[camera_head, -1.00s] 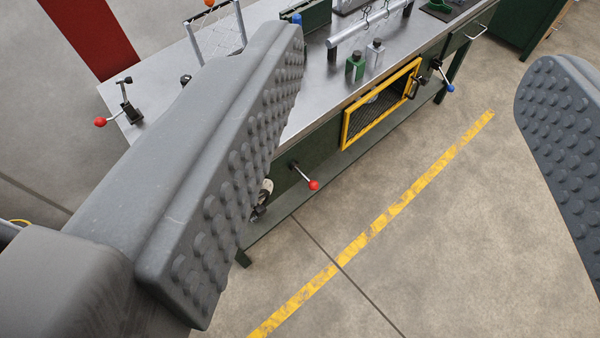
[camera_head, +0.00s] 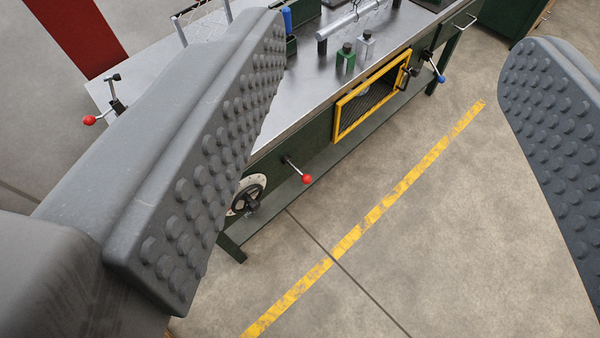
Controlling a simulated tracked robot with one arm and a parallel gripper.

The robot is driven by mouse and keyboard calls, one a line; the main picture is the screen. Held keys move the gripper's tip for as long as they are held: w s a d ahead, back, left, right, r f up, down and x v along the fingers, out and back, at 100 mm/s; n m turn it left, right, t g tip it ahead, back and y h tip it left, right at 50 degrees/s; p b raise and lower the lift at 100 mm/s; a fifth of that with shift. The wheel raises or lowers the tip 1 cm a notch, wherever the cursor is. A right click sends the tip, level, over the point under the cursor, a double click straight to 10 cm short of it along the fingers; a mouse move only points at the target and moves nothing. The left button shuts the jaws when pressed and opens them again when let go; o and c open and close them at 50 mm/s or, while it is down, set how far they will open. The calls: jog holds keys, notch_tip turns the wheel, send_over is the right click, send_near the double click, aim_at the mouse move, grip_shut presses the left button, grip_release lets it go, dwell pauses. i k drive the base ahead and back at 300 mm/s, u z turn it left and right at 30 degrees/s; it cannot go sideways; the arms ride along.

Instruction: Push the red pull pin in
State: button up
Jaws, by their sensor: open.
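A rod with a red ball end (camera_head: 307,179) sticks out of the green front of the workbench, left of the yellow-framed opening. A second red ball (camera_head: 89,120) sits on a lever clamped at the bench's left end. I cannot tell which of the two is the red pull pin. My gripper (camera_head: 395,45) is open and empty, its grey studded fingers wide apart at left and right. The front red ball shows between the fingers, well beyond them. The left finger hides part of the bench.
The metal-topped workbench (camera_head: 310,90) carries a green bottle (camera_head: 346,59) and a grey one (camera_head: 365,45). On its front are a black handwheel (camera_head: 248,195), a yellow-framed opening (camera_head: 337,120) and a blue-ended lever (camera_head: 440,77). The floor by the yellow line (camera_head: 385,205) is clear.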

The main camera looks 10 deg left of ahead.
aim_at(306, 178)
jog(key=u, duration=0.5)
jog(key=k, duration=1.25)
jog(key=u, duration=0.55)
jog(key=i, duration=0.6)
jog(key=z, duration=0.45)
jog(key=i, duration=1.15)
jog(key=z, duration=0.65)
